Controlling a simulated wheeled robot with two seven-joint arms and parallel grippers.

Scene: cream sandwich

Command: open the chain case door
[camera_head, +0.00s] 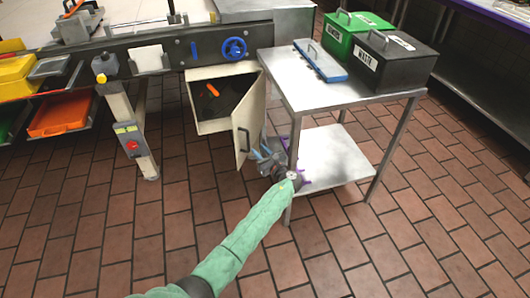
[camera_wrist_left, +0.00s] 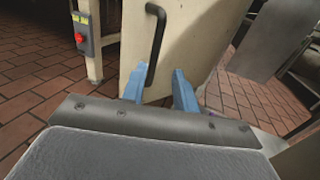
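The chain case door (camera_head: 249,119) is a cream panel with a black handle (camera_head: 243,139). It stands swung out from the cream case (camera_head: 211,128), whose dark inside shows. My left gripper (camera_head: 262,153) is just right of the door, beside the steel table, its blue fingers pointing toward the door. In the left wrist view the fingers (camera_wrist_left: 160,88) are apart with nothing clamped. There the door (camera_wrist_left: 190,40) fills the middle, and the lower end of its handle (camera_wrist_left: 155,45) appears near the left finger. Whether they touch is unclear. My right gripper is out of view.
A steel table (camera_head: 335,92) stands close to the right of the door, its lower shelf (camera_head: 330,157) next to my left gripper. It bears green and black boxes and a blue-grey case. A post with a red button (camera_head: 131,146) stands left. Tiled floor in front is clear.

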